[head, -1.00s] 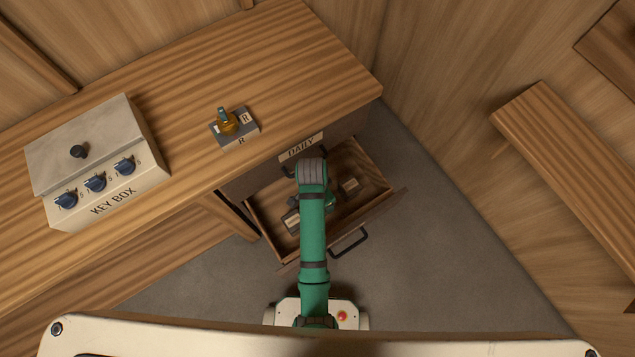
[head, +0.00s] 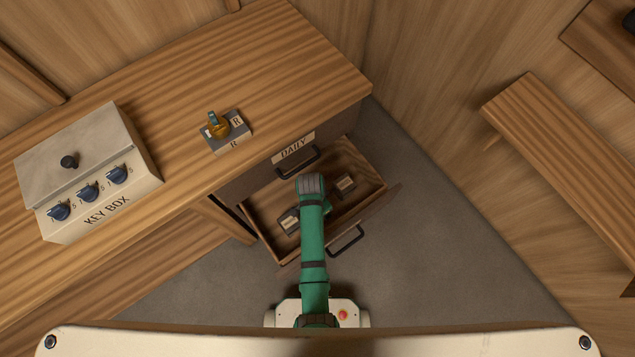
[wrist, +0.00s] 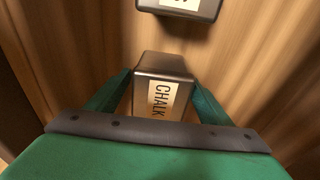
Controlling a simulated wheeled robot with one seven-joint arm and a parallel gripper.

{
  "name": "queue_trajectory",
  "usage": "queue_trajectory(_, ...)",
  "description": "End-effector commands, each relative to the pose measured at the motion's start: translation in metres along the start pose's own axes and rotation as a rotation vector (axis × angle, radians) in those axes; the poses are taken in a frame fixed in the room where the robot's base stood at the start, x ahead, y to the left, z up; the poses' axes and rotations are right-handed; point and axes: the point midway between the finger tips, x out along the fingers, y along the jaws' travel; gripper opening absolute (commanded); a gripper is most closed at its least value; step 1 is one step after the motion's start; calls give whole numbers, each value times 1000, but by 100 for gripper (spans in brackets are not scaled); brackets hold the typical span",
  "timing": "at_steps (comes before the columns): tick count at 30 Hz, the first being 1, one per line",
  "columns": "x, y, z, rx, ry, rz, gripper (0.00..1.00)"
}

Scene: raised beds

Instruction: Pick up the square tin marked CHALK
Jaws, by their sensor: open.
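The square dark tin marked CHALK (wrist: 162,88) shows in the wrist view, its pale label facing the camera. My gripper (wrist: 161,76) is open, with one green finger on each side of this tin. The fingers look close to its sides; I cannot tell whether they touch. Two small dark tins show in the drawer, one left (head: 289,221) and one right (head: 345,184) of my arm. Their labels are too small to read there.
Another labelled tin (wrist: 182,8) is close by at the top of the wrist view. Above the open drawer is a shut drawer marked DAILY (head: 294,148). The key box (head: 90,175) and a small block (head: 226,130) stand on the bench top. A shelf (head: 565,170) is at right.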

Motion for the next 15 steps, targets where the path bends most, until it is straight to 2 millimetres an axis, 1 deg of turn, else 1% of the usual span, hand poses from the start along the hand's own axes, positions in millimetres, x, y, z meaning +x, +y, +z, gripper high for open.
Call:
queue_trajectory(3, 4, 0, 0, 0, 0, 0, 73)
queue_trajectory(8, 4, 0, 0, 0, 0, 0, 73)
queue_trajectory(11, 4, 0, 0, 0, 0, 0, 52)
queue_trajectory(12, 4, 0, 0, 0, 0, 0, 42)
queue_trajectory(15, 4, 0, 0, 0, 0, 0, 21)
